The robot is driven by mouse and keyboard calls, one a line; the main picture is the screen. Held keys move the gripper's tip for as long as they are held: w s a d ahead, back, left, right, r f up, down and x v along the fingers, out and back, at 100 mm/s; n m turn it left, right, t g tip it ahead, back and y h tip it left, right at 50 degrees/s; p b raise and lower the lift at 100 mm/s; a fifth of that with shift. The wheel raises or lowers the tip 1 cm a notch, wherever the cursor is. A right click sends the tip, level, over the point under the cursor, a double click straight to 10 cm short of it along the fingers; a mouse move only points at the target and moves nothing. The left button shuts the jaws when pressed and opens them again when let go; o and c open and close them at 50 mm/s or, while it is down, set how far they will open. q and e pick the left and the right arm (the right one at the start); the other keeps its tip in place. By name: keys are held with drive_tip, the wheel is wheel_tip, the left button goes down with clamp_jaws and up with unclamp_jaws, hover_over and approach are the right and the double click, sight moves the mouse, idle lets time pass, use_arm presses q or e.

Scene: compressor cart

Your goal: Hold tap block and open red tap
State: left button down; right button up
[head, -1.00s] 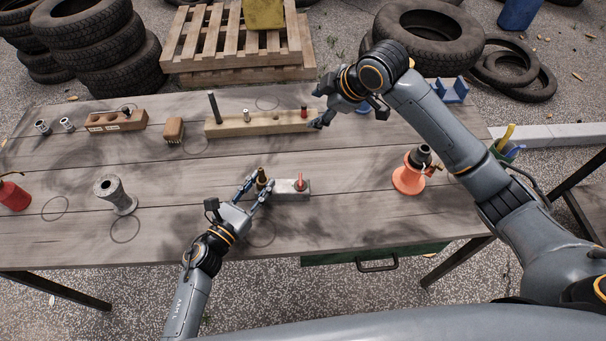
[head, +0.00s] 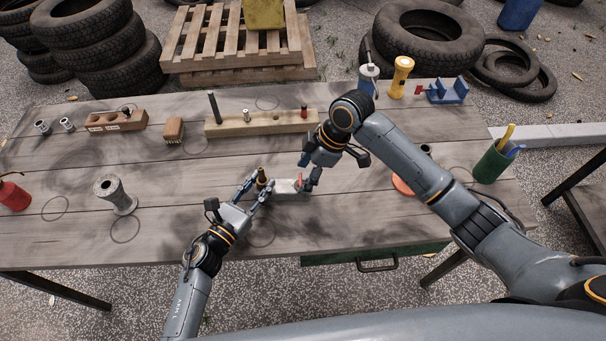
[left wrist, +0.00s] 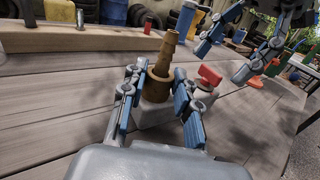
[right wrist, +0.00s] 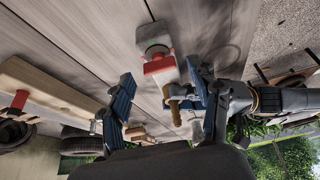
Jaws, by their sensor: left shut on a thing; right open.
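The tap block (head: 285,187) is a small pale grey block on the table. A brass nozzle (left wrist: 163,62) stands up at its left end and the red tap (left wrist: 209,76) sits at its right end. My left gripper (head: 257,190) is shut on the brass nozzle end of the block, with a finger on either side in the left wrist view. My right gripper (head: 307,174) is open at the red tap. In the right wrist view the red tap (right wrist: 160,66) shows between and beyond its open fingers; I cannot tell whether they touch it.
A wooden rail (head: 235,126) with pegs lies behind the block. A grey spool (head: 115,196) stands to the left. An orange funnel-like thing (head: 402,187) is partly hidden by my right arm. A green cup (head: 491,165) stands at the right. The table in front is clear.

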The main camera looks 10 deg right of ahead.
drive_tip(key=shift+x, duration=0.75)
drive_tip(key=c, duration=1.2)
